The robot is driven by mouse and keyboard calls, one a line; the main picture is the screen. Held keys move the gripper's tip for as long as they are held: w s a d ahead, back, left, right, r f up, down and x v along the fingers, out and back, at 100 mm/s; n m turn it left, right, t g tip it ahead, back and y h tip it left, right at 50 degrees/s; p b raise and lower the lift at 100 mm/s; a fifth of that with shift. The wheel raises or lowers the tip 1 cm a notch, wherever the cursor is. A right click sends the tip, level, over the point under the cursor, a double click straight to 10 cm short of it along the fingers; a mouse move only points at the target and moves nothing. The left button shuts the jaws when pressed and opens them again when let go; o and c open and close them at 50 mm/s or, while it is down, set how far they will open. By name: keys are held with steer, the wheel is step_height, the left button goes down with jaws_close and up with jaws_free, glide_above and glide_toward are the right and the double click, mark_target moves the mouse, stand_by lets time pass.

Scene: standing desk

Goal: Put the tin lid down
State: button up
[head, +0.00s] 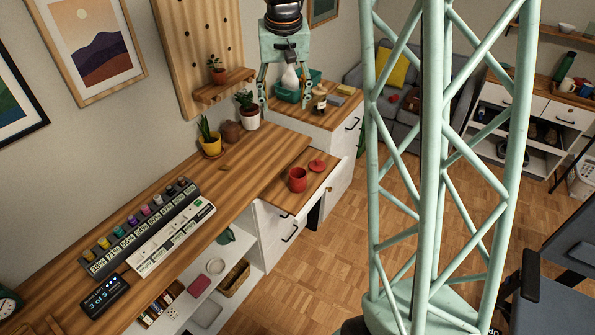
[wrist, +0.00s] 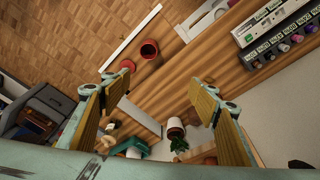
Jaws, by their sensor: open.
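The red tin (head: 298,179) stands open and upright on the wooden top of a low white drawer unit. The red tin lid (head: 317,166) lies on the same top beside the tin, to its right and a little behind. In the wrist view the tin (wrist: 149,50) and the lid (wrist: 127,66) show above the middle of the picture, apart from my fingers. My gripper (head: 285,96) is open, its fingers spread wide, well above the desk's far end. In the wrist view nothing is between the fingers of my gripper (wrist: 153,88).
The desk (head: 235,185) carries a yellow-potted plant (head: 210,146), a brown pot (head: 232,132) and a white-potted plant (head: 250,119) at the far end. A green tray (head: 288,95) and a bottle (head: 319,98) stand on the farther cabinet, near my gripper in the picture.

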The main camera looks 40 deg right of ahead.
steer(key=s+a+r+n, duration=0.3)
steer(key=s+a+r, duration=1.15)
steer(key=s, duration=0.25)
steer(key=s+a+n, duration=0.1)
steer(key=s+a, duration=0.2)
steer(key=s, duration=0.5)
steer(key=s+a+n+t, duration=0.1)
steer(key=s+a, duration=0.2)
steer(key=s, duration=0.5)
steer(key=s+a+n+y, duration=0.1)
steer(key=s+a, duration=0.3)
steer(key=s, duration=0.4)
steer(key=shift+r+t, duration=0.15)
steer(key=shift+t, duration=0.15)
steer(key=shift+w, duration=0.1)
step_height(320, 180, down, 7)
steer(key=b, duration=0.7)
steer(key=shift+f, duration=0.2)
